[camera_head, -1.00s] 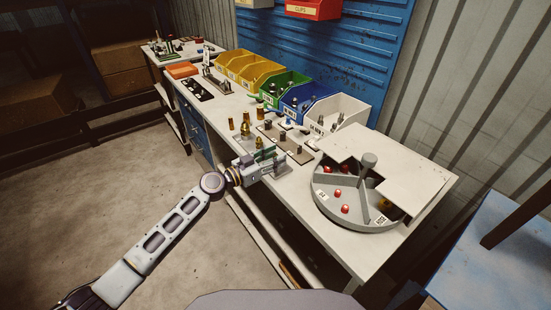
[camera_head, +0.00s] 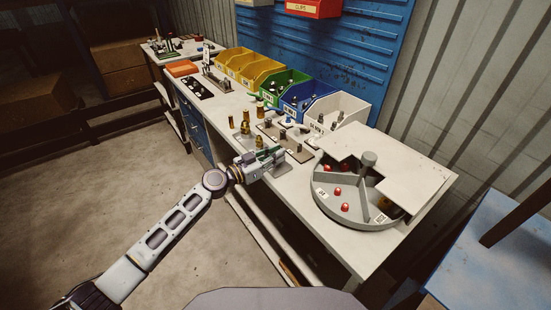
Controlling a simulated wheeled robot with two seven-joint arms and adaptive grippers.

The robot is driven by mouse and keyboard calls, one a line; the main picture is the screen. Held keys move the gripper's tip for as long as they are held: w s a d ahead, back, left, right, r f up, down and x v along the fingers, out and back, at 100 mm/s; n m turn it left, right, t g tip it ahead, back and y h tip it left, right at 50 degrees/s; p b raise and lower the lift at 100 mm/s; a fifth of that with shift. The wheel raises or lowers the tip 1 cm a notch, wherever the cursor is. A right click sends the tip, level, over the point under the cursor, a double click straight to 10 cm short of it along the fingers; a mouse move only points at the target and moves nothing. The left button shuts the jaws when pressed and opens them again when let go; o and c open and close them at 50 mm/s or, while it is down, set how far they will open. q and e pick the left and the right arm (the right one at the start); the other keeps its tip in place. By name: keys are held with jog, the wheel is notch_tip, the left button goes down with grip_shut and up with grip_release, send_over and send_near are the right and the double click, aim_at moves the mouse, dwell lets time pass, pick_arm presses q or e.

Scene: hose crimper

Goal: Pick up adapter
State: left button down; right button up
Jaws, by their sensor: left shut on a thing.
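My left gripper (camera_head: 268,158) is over the front edge of the workbench, beside a group of small brass fittings that look like the adapters. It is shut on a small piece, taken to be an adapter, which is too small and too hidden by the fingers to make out. One brass adapter (camera_head: 259,142) shows just behind the gripper. Other brass pieces stand upright farther back, one to the left (camera_head: 231,122) and one toward the bins (camera_head: 260,108). My right gripper is out of view.
The workbench (camera_head: 391,248) carries a round divided tray (camera_head: 349,213) with red parts on the right. A row of bins, including a green bin (camera_head: 281,88), a blue bin (camera_head: 300,101) and a white bin (camera_head: 343,108), lines the back. Open floor lies at left.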

pick_arm(q)
jog(key=shift+r, duration=0.1)
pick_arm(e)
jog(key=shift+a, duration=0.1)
pick_arm(q)
jog(key=shift+r, duration=0.75)
notch_tip(320, 180, up, 7)
jog(key=shift+f+p, duration=0.1)
jog(key=shift+p, duration=0.9)
jog(key=shift+r, duration=0.75)
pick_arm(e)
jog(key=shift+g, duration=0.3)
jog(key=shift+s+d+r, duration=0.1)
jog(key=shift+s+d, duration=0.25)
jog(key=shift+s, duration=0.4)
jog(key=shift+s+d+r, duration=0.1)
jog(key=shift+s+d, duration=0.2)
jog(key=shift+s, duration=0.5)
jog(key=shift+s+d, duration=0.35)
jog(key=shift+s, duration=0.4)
pick_arm(q)
jog(key=shift+s+f, duration=0.1)
jog(key=shift+f, duration=0.05)
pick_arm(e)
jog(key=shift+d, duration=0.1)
